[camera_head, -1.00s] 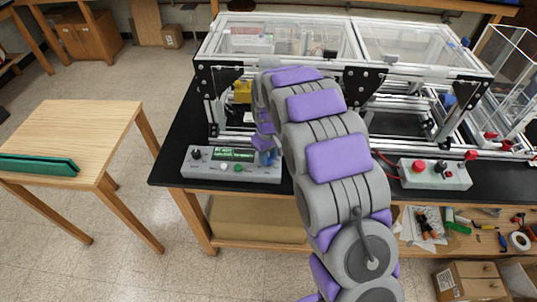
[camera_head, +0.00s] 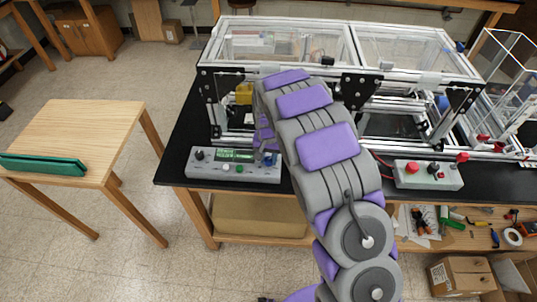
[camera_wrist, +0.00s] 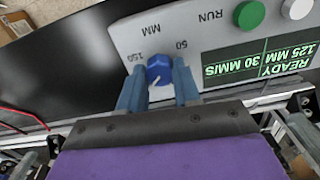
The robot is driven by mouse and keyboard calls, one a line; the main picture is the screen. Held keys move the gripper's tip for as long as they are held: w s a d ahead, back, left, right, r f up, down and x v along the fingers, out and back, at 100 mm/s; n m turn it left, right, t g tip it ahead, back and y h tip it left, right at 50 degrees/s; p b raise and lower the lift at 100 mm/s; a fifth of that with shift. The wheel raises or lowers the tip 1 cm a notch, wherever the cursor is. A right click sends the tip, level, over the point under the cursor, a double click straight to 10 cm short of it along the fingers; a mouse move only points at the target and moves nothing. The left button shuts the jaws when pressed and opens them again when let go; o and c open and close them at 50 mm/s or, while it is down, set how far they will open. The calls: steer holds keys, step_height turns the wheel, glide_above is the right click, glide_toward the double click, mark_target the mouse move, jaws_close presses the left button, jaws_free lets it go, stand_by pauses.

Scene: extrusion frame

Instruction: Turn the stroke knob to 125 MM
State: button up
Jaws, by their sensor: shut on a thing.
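The stroke knob (camera_wrist: 159,70) is blue with a white pointer line. In the wrist view it sits between the fingers of my gripper (camera_wrist: 159,85), which is shut on it. The panel appears upside down there, with "150" left of the knob, "50" right and "MM" above. The pointer slants toward the lower left. The display (camera_wrist: 262,58) reads READY, 125 MM, 30 MM/S in green. In the head view the knob is at the right end of the grey control box (camera_head: 225,172), mostly hidden by my gripper (camera_head: 268,160).
A green button (camera_wrist: 249,15) and a white button (camera_wrist: 298,7) lie near the knob. The aluminium extrusion frame (camera_head: 345,22) stands behind the box on the black bench. A second grey box (camera_head: 428,180) with a red button is to the right. A wooden table stands left.

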mark_target(268, 159)
steer(key=shift+m, duration=0.8)
steer(key=shift+p, duration=0.3)
steer(key=o, duration=1.1)
steer(key=shift+a, duration=0.15)
steer(key=shift+c, duration=0.2)
step_height(268, 159, up, 17)
steer(key=p, duration=0.1)
steer(key=shift+r, duration=0.15)
